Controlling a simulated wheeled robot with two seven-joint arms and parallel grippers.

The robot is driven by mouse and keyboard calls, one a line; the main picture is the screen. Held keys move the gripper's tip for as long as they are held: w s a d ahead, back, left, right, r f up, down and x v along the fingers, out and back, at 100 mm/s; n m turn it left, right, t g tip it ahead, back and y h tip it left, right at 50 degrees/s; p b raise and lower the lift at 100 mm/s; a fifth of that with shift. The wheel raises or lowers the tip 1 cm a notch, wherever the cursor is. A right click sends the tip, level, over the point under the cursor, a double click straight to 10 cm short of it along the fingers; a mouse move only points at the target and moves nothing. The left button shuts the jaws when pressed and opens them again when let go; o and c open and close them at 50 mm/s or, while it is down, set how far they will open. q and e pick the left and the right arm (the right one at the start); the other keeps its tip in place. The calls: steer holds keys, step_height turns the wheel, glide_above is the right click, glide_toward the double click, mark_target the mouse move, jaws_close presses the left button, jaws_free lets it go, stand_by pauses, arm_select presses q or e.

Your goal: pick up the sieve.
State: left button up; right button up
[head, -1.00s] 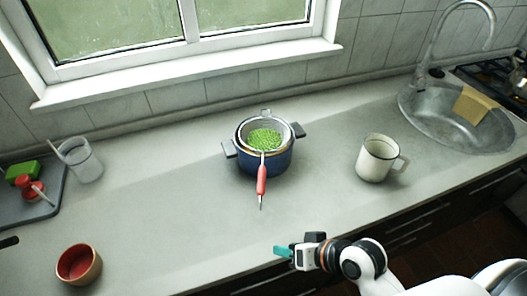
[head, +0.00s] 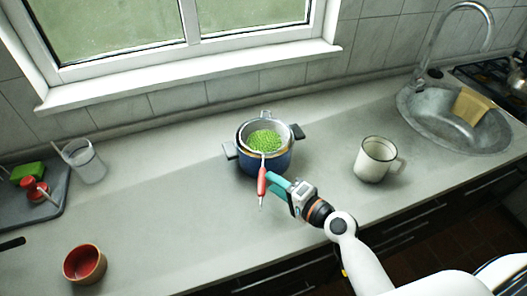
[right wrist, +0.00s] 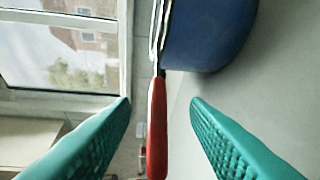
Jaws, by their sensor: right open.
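The sieve (head: 262,182) has a red handle and a mesh bowl holding green peas (head: 264,141). Its bowl rests in the dark blue pot (head: 268,163), and its handle sticks out over the pot's near side. My right gripper (head: 271,184) is at the handle, its teal fingers pointing left. In the right wrist view the red handle (right wrist: 157,130) lies between the two open fingers (right wrist: 160,105), with a gap on each side. My left gripper is not in view.
A white mug (head: 374,160) stands to the right of the pot, before the sink (head: 445,125). A glass (head: 84,162) and a dark tray (head: 48,205) are at the left.

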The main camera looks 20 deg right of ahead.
mark_target(262, 174)
steer(key=p+x, duration=0.2)
steer(key=x, duration=0.3)
steer(key=shift+w+a+r, duration=0.1)
steer(key=shift+a, duration=0.05)
steer(key=shift+c, duration=1.3)
jaws_close()
